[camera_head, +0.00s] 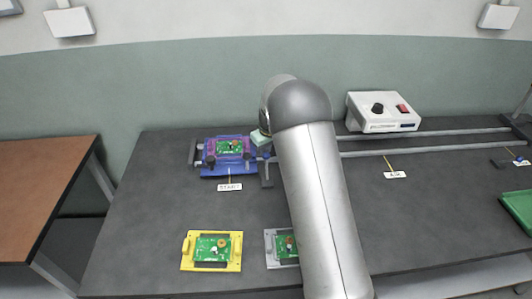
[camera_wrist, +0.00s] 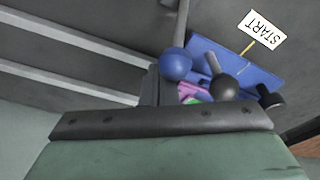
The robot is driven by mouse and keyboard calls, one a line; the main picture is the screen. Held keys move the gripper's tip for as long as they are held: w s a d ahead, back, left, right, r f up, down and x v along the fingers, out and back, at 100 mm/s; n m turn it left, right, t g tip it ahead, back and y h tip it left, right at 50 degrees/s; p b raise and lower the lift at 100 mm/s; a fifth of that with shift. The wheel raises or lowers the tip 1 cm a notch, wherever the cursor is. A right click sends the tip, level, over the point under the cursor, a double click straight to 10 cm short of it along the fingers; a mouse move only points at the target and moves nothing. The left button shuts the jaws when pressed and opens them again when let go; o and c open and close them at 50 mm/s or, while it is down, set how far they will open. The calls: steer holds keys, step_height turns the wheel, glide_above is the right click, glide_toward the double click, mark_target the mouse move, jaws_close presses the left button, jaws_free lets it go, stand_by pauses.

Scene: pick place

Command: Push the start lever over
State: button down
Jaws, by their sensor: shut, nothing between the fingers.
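A blue fixture (camera_head: 212,172) stands at the left end of the rails, with a purple carrier (camera_head: 216,148) and green circuit board (camera_head: 231,146) in it. The START label (camera_head: 230,187) lies in front, also in the wrist view (camera_wrist: 262,29). That view shows a blue ball knob (camera_wrist: 175,65) and a black ball knob (camera_wrist: 228,88) by a grey stem (camera_wrist: 211,62); I cannot tell which is the start lever. My gripper (camera_head: 262,138) is shut and empty by the fixture's right end. Its dark bar fills the lower wrist view; its fingertips, and any contact, are hidden.
Twin rails (camera_head: 430,142) run right from the fixture. A white control box (camera_head: 382,111) stands behind them. A yellow tray (camera_head: 237,265) and a grey tray (camera_head: 272,258) with boards lie in front. A green tray (camera_head: 517,207) is at right. My arm covers the middle.

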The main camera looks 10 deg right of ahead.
mark_target(267, 167)
steer(key=shift+s+a+b, duration=0.15)
steer(key=shift+s+b, duration=0.75)
steer(key=shift+s, duration=1.6)
steer(key=shift+w+r+p, duration=0.2)
steer(key=shift+r+p, duration=0.6)
steer(key=shift+r, duration=0.55)
steer(key=shift+w+r+p, duration=0.15)
steer(key=shift+r+p, duration=0.7)
steer(key=shift+r, duration=0.45)
steer(key=shift+w+r+p, duration=0.2)
steer(key=shift+r+p, duration=0.6)
steer(key=shift+r, duration=0.55)
steer(key=s+r+m+g, duration=0.1)
steer(key=s+r+m, duration=0.1)
steer(key=s, duration=1.7)
steer(key=s+r+m+h, duration=0.1)
steer(key=s+r, duration=0.3)
steer(key=s, duration=1.4)
steer(key=shift+s+r+m+g, duration=0.25)
steer(key=shift+s+m+g, duration=0.15)
steer(key=shift+m, duration=0.4)
